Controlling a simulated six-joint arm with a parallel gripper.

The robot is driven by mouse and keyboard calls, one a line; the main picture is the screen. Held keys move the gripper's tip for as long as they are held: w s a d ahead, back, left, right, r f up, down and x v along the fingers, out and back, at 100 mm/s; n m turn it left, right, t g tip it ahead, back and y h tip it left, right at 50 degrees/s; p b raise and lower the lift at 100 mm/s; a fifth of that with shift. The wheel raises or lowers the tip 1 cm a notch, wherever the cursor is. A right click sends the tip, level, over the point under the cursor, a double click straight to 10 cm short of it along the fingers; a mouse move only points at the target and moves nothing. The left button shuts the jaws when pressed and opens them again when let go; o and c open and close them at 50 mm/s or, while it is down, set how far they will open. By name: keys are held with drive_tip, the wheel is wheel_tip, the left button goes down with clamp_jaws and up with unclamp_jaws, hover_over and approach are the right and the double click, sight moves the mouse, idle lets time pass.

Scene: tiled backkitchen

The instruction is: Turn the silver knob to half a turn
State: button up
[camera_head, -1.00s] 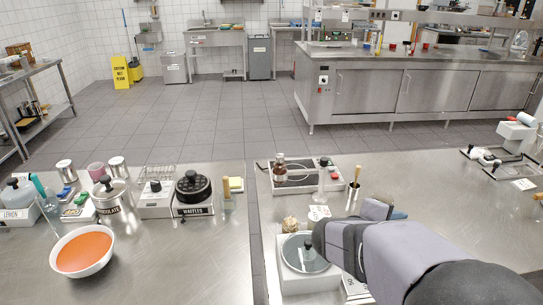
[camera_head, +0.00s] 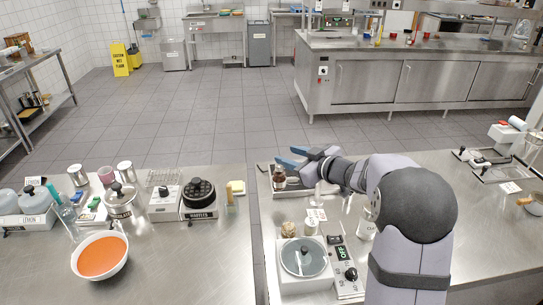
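My gripper (camera_head: 297,158) is at the back of the right-hand counter, above a tray (camera_head: 264,184). Its two blue-tipped fingers are apart, with nothing seen between them. A white appliance with a round grey lid (camera_head: 302,257) stands at the front. Beside it is a control panel (camera_head: 341,262) marked "OFF" with a dark knob (camera_head: 351,274). On the left counter a small white appliance (camera_head: 164,204) carries a dark knob. I cannot tell which knob is the silver one; none looks clearly silver at this size. My gripper is apart from these knobs.
A jar (camera_head: 288,229) and a white container (camera_head: 366,229) stand near the panel.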

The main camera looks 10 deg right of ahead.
sight(282, 168)
drive_tip(key=f+y+b, duration=0.1)
drive_tip(key=f, duration=0.1)
drive_tip(key=a+f+m+t+y+b, duration=0.1)
drive_tip(key=f+b, duration=0.1)
drive_tip(key=shift+s+a+f+t+y, duration=0.2)
drive_tip(key=shift+f+t+y, duration=0.1)
drive_tip(key=shift+f, duration=0.1)
drive_tip(key=shift+s+d+f+t+b, duration=0.1)
drive_tip(key=shift+d+f+t+b, duration=0.2)
drive_tip(key=shift+t+b, duration=0.15)
drive_tip(key=shift+a, duration=0.1)
drive_tip(key=shift+w+a+r+p, duration=0.1)
drive_tip(key=shift+w+a+p, duration=0.35)
drive_tip(key=shift+w, duration=0.1)
drive_tip(key=shift+p+x, duration=0.9)
drive_tip(key=shift+x, duration=2.05)
drive_tip(key=shift+m, duration=0.3)
clamp_jaws()
